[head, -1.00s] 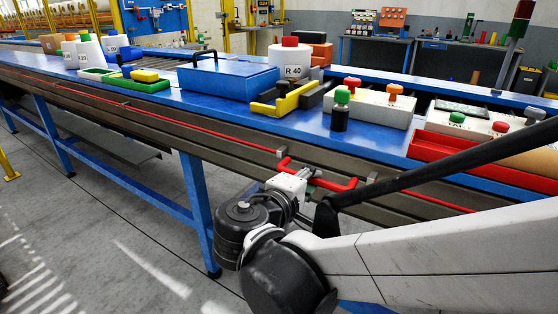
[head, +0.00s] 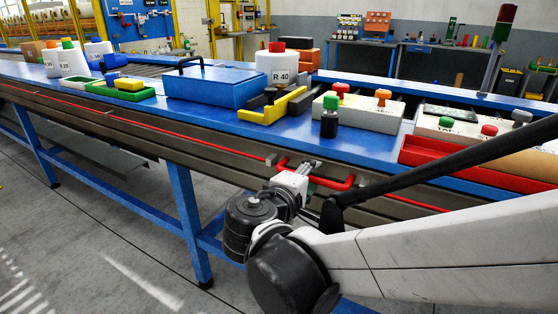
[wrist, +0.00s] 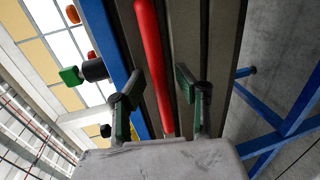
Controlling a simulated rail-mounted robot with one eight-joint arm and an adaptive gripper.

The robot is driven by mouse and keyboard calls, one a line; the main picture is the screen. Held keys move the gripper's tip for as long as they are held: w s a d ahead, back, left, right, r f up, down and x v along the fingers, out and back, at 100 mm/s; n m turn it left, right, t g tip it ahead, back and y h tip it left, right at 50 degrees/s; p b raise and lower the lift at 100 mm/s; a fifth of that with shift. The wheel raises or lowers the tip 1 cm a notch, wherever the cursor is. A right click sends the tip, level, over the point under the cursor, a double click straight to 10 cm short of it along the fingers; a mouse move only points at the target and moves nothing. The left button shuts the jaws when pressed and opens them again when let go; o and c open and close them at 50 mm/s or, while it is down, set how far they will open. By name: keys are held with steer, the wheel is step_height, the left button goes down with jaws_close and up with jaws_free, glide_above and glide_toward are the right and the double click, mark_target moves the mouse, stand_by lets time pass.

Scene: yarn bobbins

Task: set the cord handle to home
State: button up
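The cord handle is a red bar (head: 333,184) on the table's dark side rail, with a thin red cord (head: 150,127) running along the rail. In the wrist view the red bar (wrist: 152,55) runs between the two green-padded fingers of my gripper (wrist: 157,88). The fingers stand apart, with gaps visible on both sides of the bar. No home mark can be made out.
A blue table leg (head: 188,215) stands left of my arm.

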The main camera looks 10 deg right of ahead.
steer(key=v, duration=1.2)
steer(key=shift+d, duration=0.1)
steer(key=s+d+f+m+g+y+p, duration=0.2)
steer(key=d+f+m+g+y+p, duration=0.15)
steer(key=d+g+p, duration=0.35)
steer(key=s+d+r+m+t+y+p, duration=0.2)
steer(key=s+r+m+y+p, duration=0.2)
steer(key=r+m+y, duration=0.1)
steer(key=shift+m+y+p, duration=0.3)
steer(key=shift+m+y, duration=0.35)
steer(key=shift+y, duration=0.2)
steer(key=shift+o, duration=0.2)
steer(key=shift+s, duration=0.1)
stand_by(2.1)
